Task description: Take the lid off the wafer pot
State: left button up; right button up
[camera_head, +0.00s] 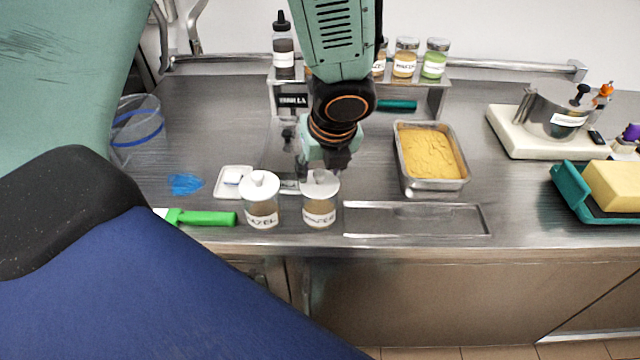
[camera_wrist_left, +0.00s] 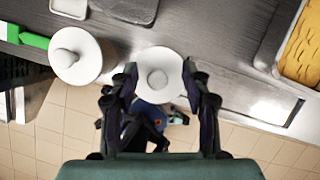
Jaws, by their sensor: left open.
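The wafer pot (camera_head: 319,213) is a small clear pot with a white label and brown contents. It stands upright near the front edge of the counter, the right one of two similar pots. Its white round knobbed lid (camera_head: 322,184) is on it. My left gripper (camera_head: 324,172) is open, just behind and above this lid, hiding part of it. In the left wrist view, the lid (camera_wrist_left: 158,74) lies between the spread fingers (camera_wrist_left: 160,92). I cannot tell whether they touch it. The pot's body is hidden there. My right gripper is not in view.
A second lidded pot (camera_head: 262,210) stands close on the left. A green-handled tool (camera_head: 205,218), a small white dish (camera_head: 221,188) and a blue scrap (camera_head: 185,183) lie further left. A shallow empty tray (camera_head: 415,234) and a tin of yellow mass (camera_head: 430,186) are on the right.

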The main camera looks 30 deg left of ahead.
pick_arm(q)
jog(key=shift+s, duration=0.25)
jog(key=shift+c, duration=0.2)
jog(key=shift+c, duration=0.8)
jog(key=c, duration=0.7)
jog(key=shift+r, duration=0.1)
